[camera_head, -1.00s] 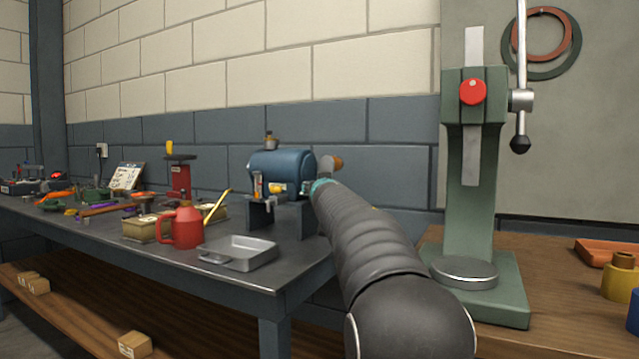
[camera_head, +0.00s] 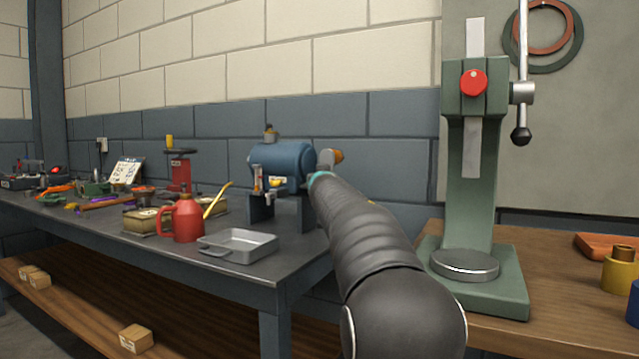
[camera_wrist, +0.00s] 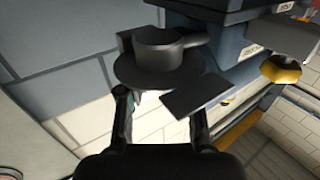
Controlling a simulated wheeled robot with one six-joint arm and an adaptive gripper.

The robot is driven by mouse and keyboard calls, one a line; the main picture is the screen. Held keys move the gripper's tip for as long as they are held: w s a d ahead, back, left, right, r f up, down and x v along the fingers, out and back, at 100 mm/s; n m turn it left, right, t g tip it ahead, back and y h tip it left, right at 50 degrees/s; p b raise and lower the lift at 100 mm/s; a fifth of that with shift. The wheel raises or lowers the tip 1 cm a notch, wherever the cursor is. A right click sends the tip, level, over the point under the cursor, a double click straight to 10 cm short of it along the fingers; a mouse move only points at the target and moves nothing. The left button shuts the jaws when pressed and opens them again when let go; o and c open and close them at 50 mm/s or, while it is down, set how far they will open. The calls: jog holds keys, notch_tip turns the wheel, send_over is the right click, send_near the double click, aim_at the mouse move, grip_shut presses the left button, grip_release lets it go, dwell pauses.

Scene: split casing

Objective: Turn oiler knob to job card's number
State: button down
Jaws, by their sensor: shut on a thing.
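The blue casing (camera_head: 285,163) sits on a dark stand at the right end of the bench. A small fitting (camera_head: 269,134) stands on its top. A grey and orange part (camera_head: 336,157) shows just past my wrist. My arm hides my gripper in the head view. In the wrist view my gripper (camera_wrist: 160,112) has its two fingers on either side of a dark round part (camera_wrist: 155,48) with a short side arm and is shut on it. I cannot tell which number it points to. A white card (camera_head: 126,171) leans at the back of the bench, too small to read.
A grey tray (camera_head: 238,257), a red oil can (camera_head: 182,222) and several tools crowd the bench left of the casing. A green press (camera_head: 470,200) stands to the right of my arm. A yellow part (camera_wrist: 282,69) shows near the dark part.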

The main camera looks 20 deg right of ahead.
jog(key=shift+w+a+f+m+g+h+b, duration=0.1)
jog(key=shift+f+m+g+h+b, duration=0.35)
jog(key=shift+b, duration=0.9)
jog(key=shift+a+f+m+g+h+b, duration=0.15)
jog(key=shift+m+h+b, duration=0.3)
jog(key=shift+h+b, duration=0.65)
jog(key=m+g+h+b, duration=0.2)
jog(key=shift+w+r+b, duration=0.1)
jog(key=shift+r+b, duration=0.25)
jog(key=shift+w+a+r+m+g+h+p, duration=0.15)
jog(key=shift+m+g+h+p, duration=0.1)
jog(key=shift+m+g+h, duration=0.3)
jog(key=shift+s+d+r+m+g+h+p, duration=0.1)
jog(key=shift+m+g+h+p, duration=0.1)
jog(key=shift+m+g+h, duration=0.35)
jog(key=shift+a+r+m+g+h+p, duration=0.1)
jog(key=shift+r+m+g+h+p, duration=0.15)
jog(key=shift+m+g+h+p, duration=0.55)
jog(key=m+g+h+p, duration=0.1)
jog(key=g+p, duration=0.1)
jog(key=p, duration=0.1)
jog(key=shift+w+p, duration=0.1)
jog(key=shift+p, duration=0.3)
jog(key=shift+f+m+g+h+p, duration=0.1)
jog(key=shift+m+g+h+p, duration=0.35)
jog(key=shift+m+g+p, duration=0.35)
jog(key=shift+f+g+p, duration=0.15)
jog(key=shift+g+p, duration=0.15)
jog(key=shift+g, duration=0.1)
